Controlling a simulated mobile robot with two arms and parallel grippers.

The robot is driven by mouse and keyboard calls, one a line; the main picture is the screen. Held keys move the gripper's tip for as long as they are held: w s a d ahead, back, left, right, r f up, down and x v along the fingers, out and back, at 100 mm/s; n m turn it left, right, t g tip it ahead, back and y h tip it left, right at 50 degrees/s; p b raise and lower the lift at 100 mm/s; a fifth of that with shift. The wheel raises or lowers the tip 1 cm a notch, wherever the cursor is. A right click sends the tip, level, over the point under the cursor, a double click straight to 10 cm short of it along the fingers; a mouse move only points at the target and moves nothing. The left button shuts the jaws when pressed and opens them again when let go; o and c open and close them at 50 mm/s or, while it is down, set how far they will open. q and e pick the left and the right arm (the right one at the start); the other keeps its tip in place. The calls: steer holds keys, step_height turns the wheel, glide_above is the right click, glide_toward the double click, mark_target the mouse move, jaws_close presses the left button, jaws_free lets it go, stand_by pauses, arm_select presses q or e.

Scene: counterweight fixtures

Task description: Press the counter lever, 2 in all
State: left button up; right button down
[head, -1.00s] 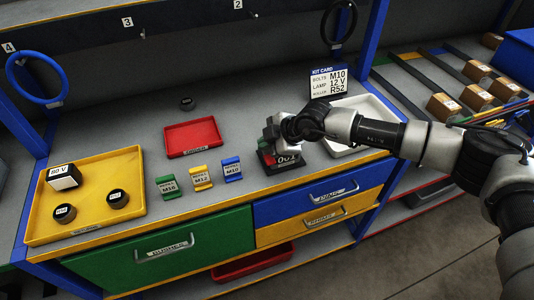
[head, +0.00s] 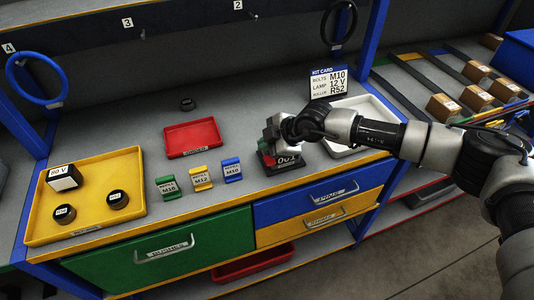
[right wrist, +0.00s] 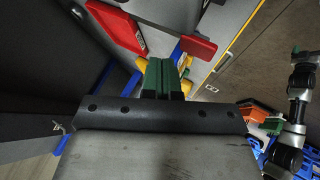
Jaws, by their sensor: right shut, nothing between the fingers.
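The counter (head: 288,161) is a small dark box on the grey bench top, behind the blue drawer. Its display appears to read 001. My right gripper (head: 270,132) is shut and empty, right over the counter's back left part. It hides the lever, so I cannot tell whether it touches it or whether the lever is down. In the right wrist view the shut fingers (right wrist: 165,78) show side by side with nothing between them. My left gripper is not in view.
A white tray (head: 378,118) and the kit card (head: 328,83) stand right of and behind the counter. Blue (head: 232,170), yellow (head: 201,179) and green (head: 168,188) bolt holders stand to its left, with a red tray (head: 193,154) behind and a yellow tray (head: 88,232) farther left.

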mark_target(269, 158)
steer(key=shift+f, duration=0.15)
stand_by(0.5)
steer(key=shift+f, duration=0.3)
steer(key=shift+s+f+b, duration=0.15)
steer(key=shift+f+b, duration=0.35)
steer(key=shift+f, duration=0.5)
stand_by(0.9)
steer(key=shift+s+d+f+b, duration=0.1)
steer(key=shift+s+f+b, duration=0.1)
steer(key=shift+f, duration=0.25)
steer(key=shift+s+d+f+b, duration=0.1)
steer(key=shift+s+f, duration=0.05)
steer(key=shift+f, duration=0.3)
stand_by(0.8)
steer(key=shift+w+r+p, duration=0.25)
steer(key=shift+r+p, duration=0.35)
steer(key=shift+r, duration=0.1)
steer(key=shift+w+r+p, duration=0.25)
steer(key=shift+r+p, duration=0.35)
steer(key=shift+r, duration=0.4)
steer(key=shift+w+a+r+p, duration=0.1)
steer(key=shift+a+r+p, duration=0.05)
steer(key=shift+r+p, duration=2.2)
